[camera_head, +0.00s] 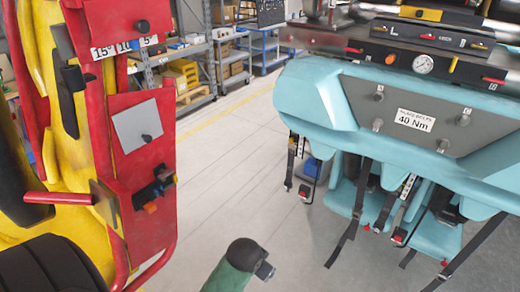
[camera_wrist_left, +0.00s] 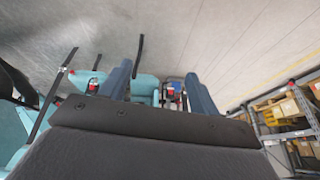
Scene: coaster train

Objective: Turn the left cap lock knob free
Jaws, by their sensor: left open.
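The teal coaster car (camera_head: 300,95) stands at the right of the head view. Its grey front panel (camera_head: 440,135) carries several small grey knobs, one of them by the letter A (camera_head: 378,97), around a "40 Nm" label (camera_head: 415,120). Above it is a dark rail (camera_head: 400,57) with an L mark, red and yellow handles and a round gauge (camera_head: 424,64). I cannot tell which part is the left cap lock knob. My left gripper (camera_wrist_left: 159,88) shows two blue-grey fingers apart with nothing between them. The car also shows beyond the fingers in the left wrist view (camera_wrist_left: 145,86).
A red panel (camera_head: 146,175) with angle marks and yellow machinery (camera_head: 62,160) stand at the left. Black straps (camera_head: 349,225) hang below the car. Shelves (camera_head: 185,60) stand behind.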

